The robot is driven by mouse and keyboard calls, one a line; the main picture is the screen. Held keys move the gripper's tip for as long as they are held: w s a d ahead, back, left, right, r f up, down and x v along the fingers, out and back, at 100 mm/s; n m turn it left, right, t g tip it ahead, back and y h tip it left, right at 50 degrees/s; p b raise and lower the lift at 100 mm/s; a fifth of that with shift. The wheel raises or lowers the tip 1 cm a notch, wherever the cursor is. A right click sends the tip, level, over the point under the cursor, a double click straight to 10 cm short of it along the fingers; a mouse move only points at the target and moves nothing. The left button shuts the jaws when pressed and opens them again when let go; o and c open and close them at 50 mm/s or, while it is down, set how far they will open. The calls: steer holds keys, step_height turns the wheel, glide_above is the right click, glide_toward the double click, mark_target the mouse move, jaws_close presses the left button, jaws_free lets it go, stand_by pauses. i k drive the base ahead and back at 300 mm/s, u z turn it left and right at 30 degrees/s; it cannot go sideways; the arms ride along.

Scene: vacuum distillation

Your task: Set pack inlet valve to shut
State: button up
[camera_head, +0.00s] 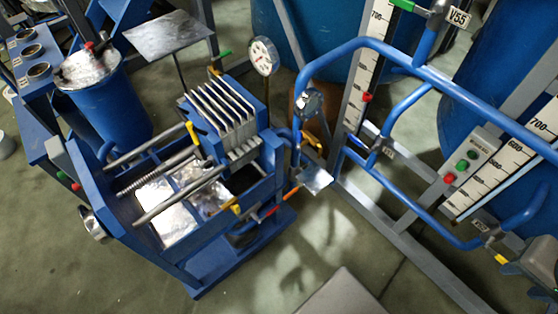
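The plate pack (226,112), a row of upright pale plates, sits at the back of a blue filter-press frame (190,262). Several small levers are around it: a yellow lever (193,134) to its left, another yellow lever (236,209) at the frame's right side, a yellow-orange lever (312,140) on the pipework to the right, and an orange-red lever (283,203) low at the right. No readable label shows which is the pack inlet valve, and I cannot tell their settings. My gripper is not in view.
A round gauge (264,56) stands behind the pack. Blue pipes (400,68) and level scales (364,62) fill the right. A button box (468,161) hangs there. A blue drum (109,108) stands at left.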

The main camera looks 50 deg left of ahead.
mark_target(277, 207)
steer(key=k, duration=0.95)
steer(key=u, duration=0.75)
steer(key=i, duration=0.85)
steer(key=u, duration=1.05)
steer(key=i, duration=0.4)
steer(key=z, duration=0.65)
steer(key=k, duration=0.35)
steer(key=u, duration=1.2)
